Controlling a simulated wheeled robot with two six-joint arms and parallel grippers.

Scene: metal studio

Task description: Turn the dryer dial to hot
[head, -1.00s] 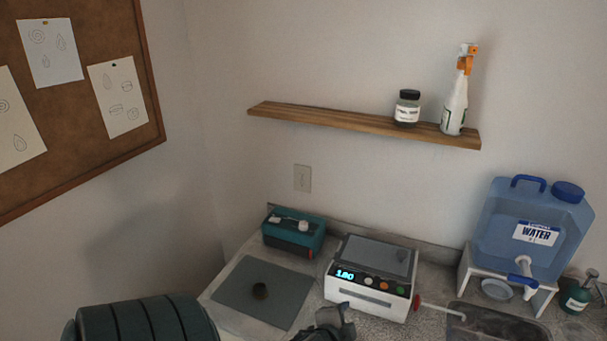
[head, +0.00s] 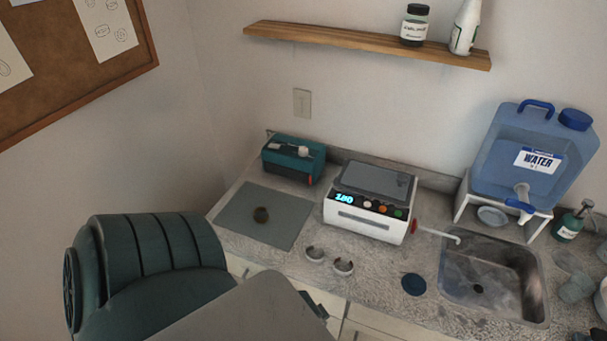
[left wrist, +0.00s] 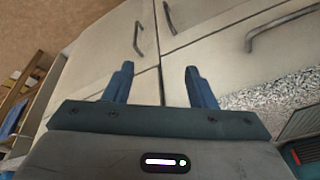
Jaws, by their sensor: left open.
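No label shows which is the dryer, and I cannot read a hot mark. My left gripper (left wrist: 160,88) is open and empty, in front of cabinet doors below the counter. In the head view my forearm mostly hides it. My right gripper is not in view.
Two pale curved pieces (head: 343,267) lie at the counter's front. A sink (head: 510,262), a blue disc (head: 414,285) and a water jug (head: 530,155) are to the right. Cabinet handles (left wrist: 138,38) stick out near my left gripper.

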